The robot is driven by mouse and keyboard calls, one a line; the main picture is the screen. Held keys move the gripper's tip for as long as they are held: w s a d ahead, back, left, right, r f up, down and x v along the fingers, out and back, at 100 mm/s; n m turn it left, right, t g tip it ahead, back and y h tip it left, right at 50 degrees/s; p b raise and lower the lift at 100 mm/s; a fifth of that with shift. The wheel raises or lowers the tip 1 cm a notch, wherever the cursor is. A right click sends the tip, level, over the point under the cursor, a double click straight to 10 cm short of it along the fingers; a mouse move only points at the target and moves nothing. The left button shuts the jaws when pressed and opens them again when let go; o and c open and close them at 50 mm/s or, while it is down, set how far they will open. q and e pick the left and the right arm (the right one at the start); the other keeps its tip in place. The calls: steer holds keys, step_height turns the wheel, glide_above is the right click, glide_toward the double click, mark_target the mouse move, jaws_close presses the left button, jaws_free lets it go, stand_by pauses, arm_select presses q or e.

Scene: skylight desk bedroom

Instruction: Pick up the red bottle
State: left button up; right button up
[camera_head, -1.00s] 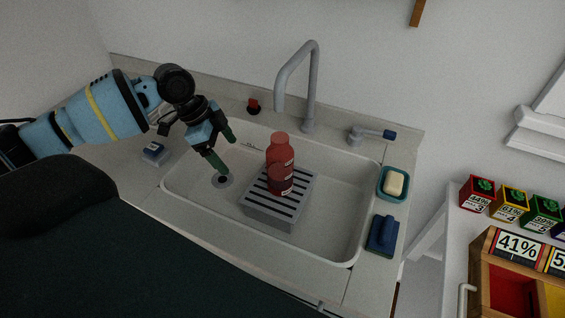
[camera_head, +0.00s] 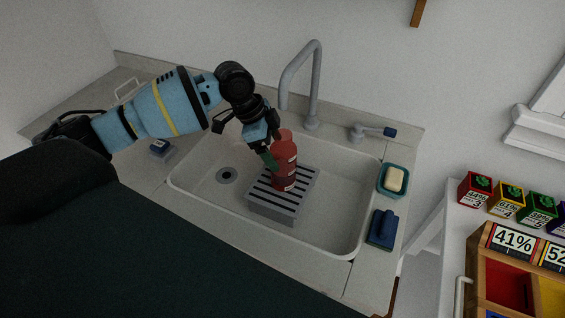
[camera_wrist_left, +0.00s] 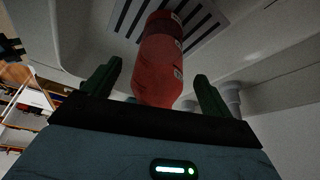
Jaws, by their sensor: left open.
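The red bottle (camera_head: 284,168) stands upright on a grey slatted rack (camera_head: 290,203) inside the sink. My left gripper (camera_head: 274,152) is at the bottle's upper left side, with its green fingers pointing down and partly overlapping the bottle. In the left wrist view the bottle (camera_wrist_left: 160,62) lies ahead between the two open green fingers (camera_wrist_left: 152,88), with its top near the palm. I cannot tell whether a finger touches it. My right gripper is not in view.
The white sink (camera_head: 345,225) surrounds the rack. A tall grey faucet (camera_head: 316,88) stands behind the bottle. A soap dish (camera_head: 382,187) and a blue brush (camera_head: 382,229) sit on the right edge. The sink's left part around the drain (camera_head: 227,175) is clear.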

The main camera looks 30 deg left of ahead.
arm_select(q)
steer(key=shift+w+d+f, duration=0.2)
steer(key=shift+d, duration=0.15)
steer(key=shift+w+d+f, duration=0.15)
steer(key=shift+d, duration=0.2)
steer(key=shift+f, duration=0.25)
steer(key=c, duration=1.8)
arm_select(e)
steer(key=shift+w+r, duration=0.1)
arm_select(q)
steer(key=shift+r, duration=0.1)
